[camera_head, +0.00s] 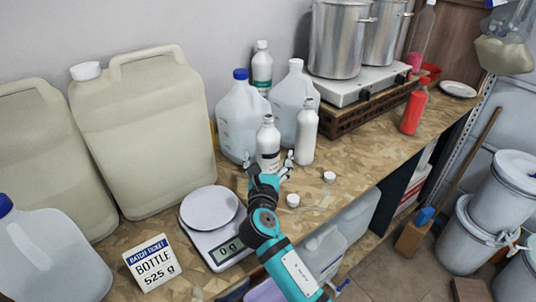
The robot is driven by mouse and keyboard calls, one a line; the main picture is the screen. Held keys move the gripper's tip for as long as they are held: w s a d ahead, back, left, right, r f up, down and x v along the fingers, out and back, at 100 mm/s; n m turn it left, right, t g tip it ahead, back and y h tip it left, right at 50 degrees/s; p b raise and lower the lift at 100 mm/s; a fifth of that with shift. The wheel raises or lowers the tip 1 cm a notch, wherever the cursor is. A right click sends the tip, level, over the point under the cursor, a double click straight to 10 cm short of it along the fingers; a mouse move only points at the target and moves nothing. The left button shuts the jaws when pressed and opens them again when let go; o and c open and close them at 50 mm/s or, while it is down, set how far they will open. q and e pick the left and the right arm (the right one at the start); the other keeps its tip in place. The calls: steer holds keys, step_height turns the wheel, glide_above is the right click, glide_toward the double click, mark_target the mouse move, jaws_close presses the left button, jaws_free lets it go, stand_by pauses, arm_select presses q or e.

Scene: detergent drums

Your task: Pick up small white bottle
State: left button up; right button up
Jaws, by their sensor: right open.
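A small white bottle (268,140) with a printed label stands upright on the wooden bench, in front of two translucent jugs. My right gripper (268,163) is open at the near side of this bottle, with one fingertip to its left and one to its right. The gripper hides the bottle's foot, and I cannot tell whether the fingers touch it. A second slim white bottle (306,135) stands just to the right. A third white bottle (262,66) stands behind the jugs. My left gripper is not in view.
A blue-capped jug (240,115) and a white-capped jug (293,95) stand close behind. Loose white caps (329,176) lie right. A red bottle (413,110) stands farther right.

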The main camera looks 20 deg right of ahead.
mark_target(267, 154)
steer(key=shift+w, duration=0.35)
steer(key=p+x, duration=0.1)
steer(key=x, duration=0.2)
steer(key=shift+w, duration=0.4)
steer(key=shift+w+d+f, duration=0.1)
steer(key=shift+w+d, duration=0.1)
steer(key=shift+w, duration=0.25)
steer(key=shift+s, duration=0.1)
steer(key=shift+c, duration=1)
steer(key=c, duration=1.3)
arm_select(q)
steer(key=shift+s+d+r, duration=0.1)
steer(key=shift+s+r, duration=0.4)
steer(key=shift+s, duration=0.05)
arm_select(e)
steer(key=shift+c, duration=0.9)
